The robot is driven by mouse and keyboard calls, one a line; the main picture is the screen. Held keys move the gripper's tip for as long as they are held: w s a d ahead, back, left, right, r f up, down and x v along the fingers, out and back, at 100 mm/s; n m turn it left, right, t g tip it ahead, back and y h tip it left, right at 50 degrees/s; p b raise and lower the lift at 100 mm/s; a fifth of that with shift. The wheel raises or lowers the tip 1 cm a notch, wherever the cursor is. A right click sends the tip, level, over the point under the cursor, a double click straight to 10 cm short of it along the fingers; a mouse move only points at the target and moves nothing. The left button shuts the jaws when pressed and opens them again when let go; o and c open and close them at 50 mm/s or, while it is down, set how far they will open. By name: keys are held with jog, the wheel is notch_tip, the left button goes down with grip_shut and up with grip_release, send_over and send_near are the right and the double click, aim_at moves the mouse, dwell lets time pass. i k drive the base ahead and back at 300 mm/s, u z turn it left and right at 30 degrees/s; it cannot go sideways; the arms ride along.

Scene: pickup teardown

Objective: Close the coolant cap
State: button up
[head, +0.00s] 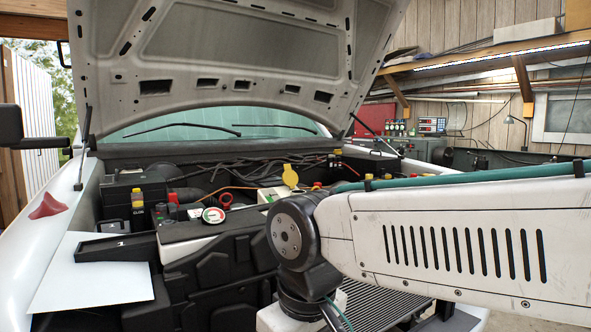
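A yellow flip cap (290,175) stands raised on its edge near the middle of the engine bay, and I take it for the coolant cap. A pale tank (268,194) shows just below and left of it, partly hidden by my arm. The cap looks tilted up, not lying flat; its hinge and the opening are too small to make out. My arm reaches in from the right, and its wrist bends down in front of the tank. My gripper's fingers are out of the picture, so their distance from the cap cannot be seen.
The raised hood (240,45) hangs above the bay, with a prop rod (377,132) at right.

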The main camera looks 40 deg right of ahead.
aim_at(290, 179)
jog(key=u, duration=0.2)
jog(key=k, duration=1.35)
jog(key=z, duration=1.1)
jog(key=i, duration=1.65)
jog(key=u, duration=0.05)
